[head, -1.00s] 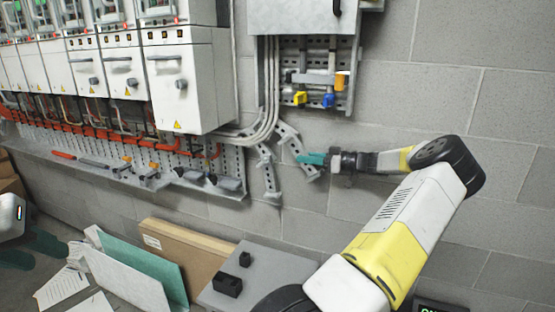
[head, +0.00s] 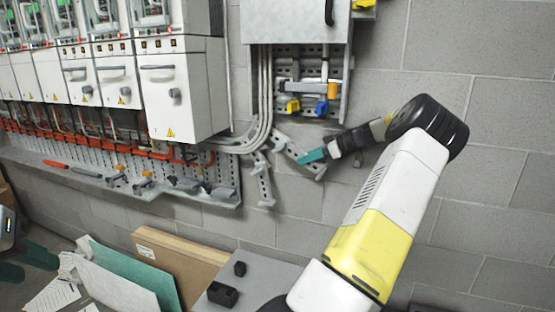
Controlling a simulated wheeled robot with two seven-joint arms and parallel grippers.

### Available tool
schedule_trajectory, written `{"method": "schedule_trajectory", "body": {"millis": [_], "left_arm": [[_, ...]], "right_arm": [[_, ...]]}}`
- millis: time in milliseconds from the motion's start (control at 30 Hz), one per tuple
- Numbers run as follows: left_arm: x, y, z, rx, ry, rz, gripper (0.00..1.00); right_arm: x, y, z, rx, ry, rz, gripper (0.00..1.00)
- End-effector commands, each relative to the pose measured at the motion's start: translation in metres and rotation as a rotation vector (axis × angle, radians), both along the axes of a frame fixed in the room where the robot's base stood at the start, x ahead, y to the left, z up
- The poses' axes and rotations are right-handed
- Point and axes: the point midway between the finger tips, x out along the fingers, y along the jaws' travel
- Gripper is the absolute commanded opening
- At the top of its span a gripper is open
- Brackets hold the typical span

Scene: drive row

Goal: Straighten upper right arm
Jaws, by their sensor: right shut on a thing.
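Two grey perforated metal arms hang below the cable bundle on the wall. The right one (head: 291,147) slants down to the right, and its lower end is partly covered by my gripper. The left one (head: 263,181) hangs nearly straight down. My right gripper (head: 309,157), with teal fingertips, is shut on the right perforated arm near its lower end. Its wrist slopes up to the right toward my forearm. My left gripper (head: 26,264) is at the lower left edge, partly cut off, with its teal fingers apart and away from the wall.
A grey box with a perforated plate (head: 310,62) bearing yellow and blue handles is above. White cabinets (head: 180,88) and a ledge (head: 212,195) with tools are to the left. Boards (head: 180,262) and a grey surface (head: 265,272) with black blocks lie below. The right wall is clear.

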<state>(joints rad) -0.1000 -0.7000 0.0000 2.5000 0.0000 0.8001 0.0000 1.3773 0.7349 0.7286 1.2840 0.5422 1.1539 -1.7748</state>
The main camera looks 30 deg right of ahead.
Motion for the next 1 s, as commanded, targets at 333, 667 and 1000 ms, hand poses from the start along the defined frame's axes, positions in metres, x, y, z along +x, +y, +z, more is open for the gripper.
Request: {"method": "schedule_trajectory", "body": {"millis": [333,667,1000], "left_arm": [[0.0,0.0,0.0,0.0,0.0,0.0,0.36],[0.0,0.0,0.0,0.0,0.0,0.0,0.36],[0.0,0.0,0.0,0.0,0.0,0.0,0.36]], "right_arm": [[0.0,-0.001,0.002,-0.002,-0.003,-0.003,0.38],[-0.001,-0.001,0.001,-0.001,-0.002,-0.001,0.42],[-0.032,-0.027,0.024,-0.002,-0.003,-0.005,0.42]]}}
